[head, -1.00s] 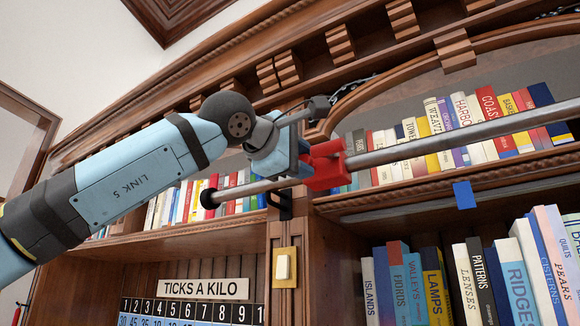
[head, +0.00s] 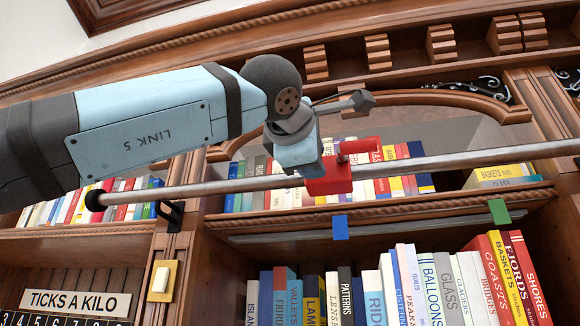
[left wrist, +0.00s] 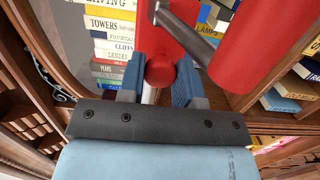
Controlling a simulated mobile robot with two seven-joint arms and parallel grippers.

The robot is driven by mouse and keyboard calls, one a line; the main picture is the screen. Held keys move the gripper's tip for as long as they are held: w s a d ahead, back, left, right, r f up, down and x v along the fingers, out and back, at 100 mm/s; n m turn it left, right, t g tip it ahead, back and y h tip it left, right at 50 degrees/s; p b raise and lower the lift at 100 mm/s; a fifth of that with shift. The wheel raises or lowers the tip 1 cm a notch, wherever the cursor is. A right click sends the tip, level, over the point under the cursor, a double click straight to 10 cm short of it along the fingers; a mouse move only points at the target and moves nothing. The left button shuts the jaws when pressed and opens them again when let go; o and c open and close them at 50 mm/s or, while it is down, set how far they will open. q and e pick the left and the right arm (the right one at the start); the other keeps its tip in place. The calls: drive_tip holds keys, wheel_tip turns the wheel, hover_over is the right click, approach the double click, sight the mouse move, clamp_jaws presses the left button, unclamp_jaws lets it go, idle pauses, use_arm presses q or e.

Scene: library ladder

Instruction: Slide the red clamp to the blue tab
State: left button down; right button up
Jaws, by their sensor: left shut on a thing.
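The red clamp (head: 329,178) sits around the grey metal rail (head: 430,162), close to the blue tab. The blue tab (head: 340,227) hangs on the shelf edge below the rail, slightly right of the clamp. My left gripper (head: 306,160) is at the clamp in the head view, and its fingers hide part of it. In the left wrist view, my left gripper (left wrist: 158,85) is shut on a red part of the clamp (left wrist: 160,68), with one blue finger on each side. My right gripper is not in view.
A green tab (head: 499,211) hangs farther right on the shelf edge. The rail has a black end cap (head: 95,200) at left and a black bracket (head: 171,213). Books (head: 420,285) fill the shelves behind and below. The rail right of the clamp looks clear.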

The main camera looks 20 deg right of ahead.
use_arm(q)
drive_tip(key=shift+s+d+f, duration=0.1)
drive_tip(key=shift+s+d, duration=0.15)
drive_tip(key=shift+d, duration=0.1)
drive_tip(key=c, duration=0.8)
unclamp_jaws()
drive_tip(key=b+v, duration=0.4)
drive_tip(key=v, duration=0.9)
drive_tip(key=shift+s+a, duration=0.25)
drive_tip(key=shift+a, duration=0.05)
